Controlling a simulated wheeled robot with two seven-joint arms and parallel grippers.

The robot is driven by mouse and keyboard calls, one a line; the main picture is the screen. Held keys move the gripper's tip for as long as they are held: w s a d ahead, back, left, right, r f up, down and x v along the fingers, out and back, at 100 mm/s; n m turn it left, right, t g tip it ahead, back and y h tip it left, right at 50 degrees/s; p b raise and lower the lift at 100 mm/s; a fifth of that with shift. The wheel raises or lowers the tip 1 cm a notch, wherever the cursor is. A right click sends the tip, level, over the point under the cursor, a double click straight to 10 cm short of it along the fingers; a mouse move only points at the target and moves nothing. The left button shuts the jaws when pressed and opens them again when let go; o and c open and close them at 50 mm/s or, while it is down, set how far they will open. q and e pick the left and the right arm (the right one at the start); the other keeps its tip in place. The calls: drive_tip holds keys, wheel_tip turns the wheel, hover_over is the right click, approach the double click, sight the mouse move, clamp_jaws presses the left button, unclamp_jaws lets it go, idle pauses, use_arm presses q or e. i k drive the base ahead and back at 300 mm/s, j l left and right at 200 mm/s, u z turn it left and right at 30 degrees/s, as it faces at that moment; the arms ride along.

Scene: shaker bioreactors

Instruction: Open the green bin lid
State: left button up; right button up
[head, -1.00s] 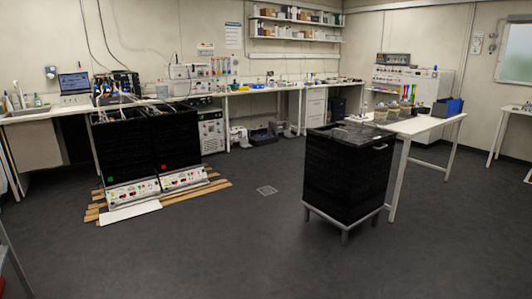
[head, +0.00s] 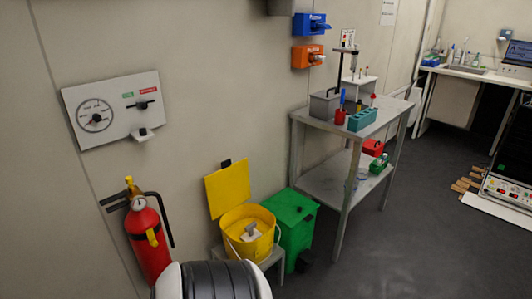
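The green bin (head: 296,238) stands on the floor against the wall, between the yellow bucket and the metal shelf table in the head view. Its green lid (head: 289,206) lies down on top and looks shut, with a small dark knob on it. A dark piece, perhaps a pedal, shows low at its front. Neither of my grippers is in view.
A yellow bucket (head: 248,228) with its yellow lid (head: 228,188) raised stands on a small stool left of the bin. A red fire extinguisher (head: 148,242) is further left. A metal shelf table (head: 338,185) stands right of the bin.

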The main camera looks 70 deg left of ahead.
sight(288, 207)
drive_tip(key=j+u, duration=0.1)
drive_tip(key=u, duration=2.05)
